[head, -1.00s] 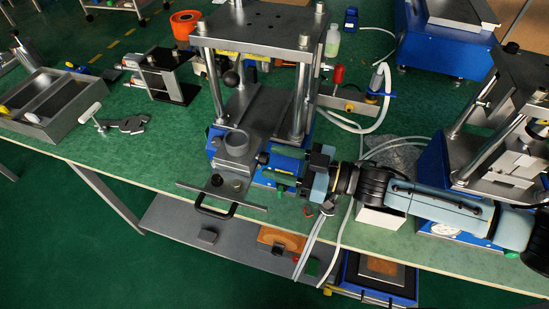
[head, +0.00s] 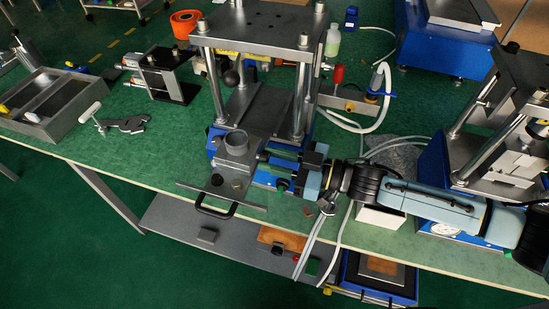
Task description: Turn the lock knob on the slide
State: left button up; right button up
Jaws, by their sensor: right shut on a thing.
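The slide (head: 250,206) is a grey metal plate at the front of the middle press, with a black handle (head: 214,212) and a ring-shaped holder (head: 237,148) on it. My right gripper (head: 262,166) reaches in from the right, low beside the holder, with its fingers pointing left. It is shut on a small part at the slide's right side, apparently the lock knob, which the fingers hide. A small dark round part (head: 237,183) and a black one (head: 216,180) sit on top of the slide. My left gripper is out of view.
The press's steel posts (head: 299,100) and top plate (head: 265,22) stand behind the gripper. White hoses (head: 319,238) hang over the bench's front edge. A clamp (head: 126,125) and grey tray (head: 57,121) lie left. Another press (head: 515,140) stands right.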

jog(key=shift+n+p, duration=0.4)
jog(key=shift+n, duration=2.4)
jog(key=o, duration=1)
jog(key=v, duration=1.3)
jog(key=shift+d+b, duration=0.15)
jog(key=shift+b, duration=0.25)
jog(key=shift+s, duration=0.1)
